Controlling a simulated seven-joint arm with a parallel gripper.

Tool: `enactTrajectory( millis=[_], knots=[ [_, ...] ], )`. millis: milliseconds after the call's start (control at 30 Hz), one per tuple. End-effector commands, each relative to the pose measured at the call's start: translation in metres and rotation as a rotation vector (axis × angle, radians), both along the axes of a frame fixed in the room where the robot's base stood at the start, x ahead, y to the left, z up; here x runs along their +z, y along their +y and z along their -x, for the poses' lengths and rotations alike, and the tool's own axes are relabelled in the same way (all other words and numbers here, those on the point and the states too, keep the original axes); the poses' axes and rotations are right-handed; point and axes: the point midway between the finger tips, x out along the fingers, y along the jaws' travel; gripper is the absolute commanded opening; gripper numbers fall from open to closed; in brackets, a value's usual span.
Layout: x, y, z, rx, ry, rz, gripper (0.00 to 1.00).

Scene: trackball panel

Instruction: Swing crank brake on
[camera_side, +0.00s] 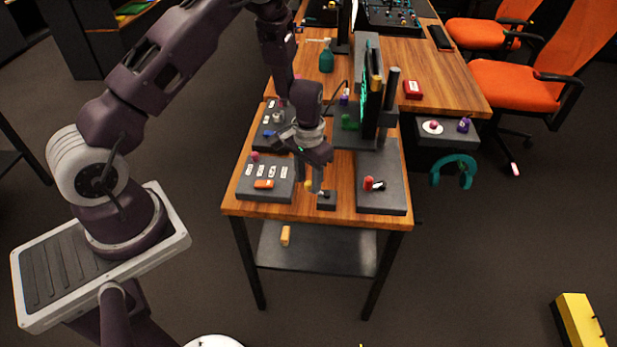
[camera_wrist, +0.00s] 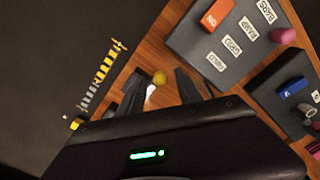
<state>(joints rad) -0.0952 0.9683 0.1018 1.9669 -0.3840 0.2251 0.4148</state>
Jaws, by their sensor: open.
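A small lever with a yellow ball knob (camera_side: 308,186) stands by a small black block (camera_side: 326,200) near the table's front edge. I read no label naming it as the crank brake. In the wrist view the yellow knob (camera_wrist: 159,77) and its pale stem lie between the fingers of my gripper (camera_wrist: 161,84). The fingers are apart, one on each side, and I see no clear contact. In the side view my gripper (camera_side: 316,183) points down beside the knob. The lever's base is hidden in the wrist view.
A grey panel (camera_side: 252,190) with labels and an orange switch (camera_wrist: 217,14) lies left of the lever. Another panel with a blue switch (camera_wrist: 293,87) lies behind it. A grey plate (camera_side: 393,195) with a red knob (camera_side: 369,183) and the upright screen (camera_side: 372,100) stand to the right.

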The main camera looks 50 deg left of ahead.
Motion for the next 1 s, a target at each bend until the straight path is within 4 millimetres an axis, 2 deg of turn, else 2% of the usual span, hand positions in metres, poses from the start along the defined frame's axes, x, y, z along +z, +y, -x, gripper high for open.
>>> enactTrajectory(
  millis=[133, 333, 367, 533, 733, 1000],
  knots=[
    [0.0004, 0.0000, -0.0002, 0.000, 0.000, 0.000, 0.41],
    [0.0007, 0.0000, -0.0001, 0.000, 0.000, 0.000, 0.02],
    [0.0007, 0.0000, -0.0001, 0.000, 0.000, 0.000, 0.00],
    [0.0009, -0.0008, 0.0010, 0.024, 0.000, 0.000, 0.00],
    [0.0012, -0.0070, 0.0087, 0.230, -0.001, 0.000, 0.00],
    [0.0013, -0.0078, 0.0095, 0.254, -0.001, 0.000, 0.00]
  ],
)
